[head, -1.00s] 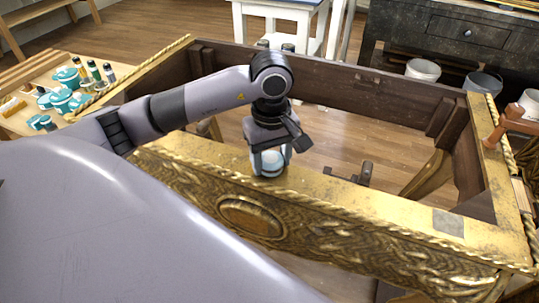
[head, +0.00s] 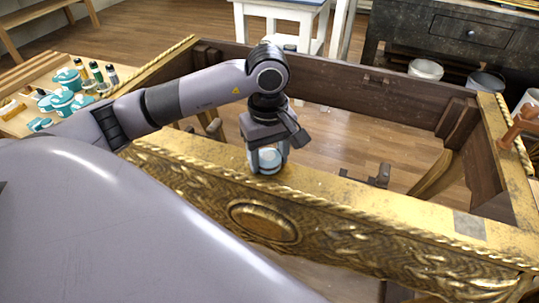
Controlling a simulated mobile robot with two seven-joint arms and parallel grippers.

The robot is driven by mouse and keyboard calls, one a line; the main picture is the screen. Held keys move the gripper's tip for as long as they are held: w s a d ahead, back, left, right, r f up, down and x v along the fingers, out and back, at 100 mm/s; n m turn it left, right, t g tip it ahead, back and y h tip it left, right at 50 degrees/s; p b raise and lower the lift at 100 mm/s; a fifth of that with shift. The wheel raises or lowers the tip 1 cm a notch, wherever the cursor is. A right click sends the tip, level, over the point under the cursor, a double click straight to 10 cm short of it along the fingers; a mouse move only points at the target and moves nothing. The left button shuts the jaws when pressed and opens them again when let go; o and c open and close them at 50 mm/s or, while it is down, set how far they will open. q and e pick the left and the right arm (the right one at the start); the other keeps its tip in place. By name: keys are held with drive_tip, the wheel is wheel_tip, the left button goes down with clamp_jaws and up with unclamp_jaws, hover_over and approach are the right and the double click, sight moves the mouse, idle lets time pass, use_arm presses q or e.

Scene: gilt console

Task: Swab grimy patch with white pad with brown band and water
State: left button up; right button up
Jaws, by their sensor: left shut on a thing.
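My left gripper (head: 268,158) points down over the gilt front rail (head: 330,190) of the console frame. It is shut on a whitish pad (head: 268,163) low between its fingers, just above or touching the rail's top; I cannot tell which. No brown band can be made out on the pad. A dull grey square patch (head: 470,225) lies on the rail's top near its right end, well right of the gripper; I cannot tell if it is the grimy patch. No water is clearly recognisable. My right gripper is not recognisable in view.
A wooden table (head: 22,122) at left holds teal pots (head: 62,100) and small bottles. A wooden-handled tool (head: 515,125) rests at the frame's right side. Pale buckets (head: 425,69) stand behind. The frame's middle is open to the floor.

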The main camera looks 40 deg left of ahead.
use_arm(q)
drive_tip(key=shift+a+r, duration=0.1)
drive_tip(key=shift+r, duration=0.1)
drive_tip(key=shift+r+p, duration=0.4)
drive_tip(key=shift+r, duration=0.45)
drive_tip(key=shift+r+p, duration=0.45)
drive_tip(key=shift+r, duration=0.05)
drive_tip(key=shift+r+p, duration=0.45)
drive_tip(key=shift+r, duration=0.3)
drive_tip(key=shift+r+p, duration=0.45)
drive_tip(key=shift+r, duration=0.3)
drive_tip(key=shift+r+p, duration=0.45)
drive_tip(key=shift+r, duration=0.35)
use_arm(e)
drive_tip(key=shift+s+d+r, duration=0.2)
drive_tip(key=shift+r, duration=0.3)
drive_tip(key=shift+s+d+r, duration=0.15)
drive_tip(key=shift+d+r, duration=0.05)
drive_tip(key=shift+r, duration=0.35)
drive_tip(key=shift+s+d+r, duration=0.2)
drive_tip(key=shift+r, duration=0.3)
drive_tip(key=shift+r+h, duration=0.1)
drive_tip(key=shift+h, duration=0.2)
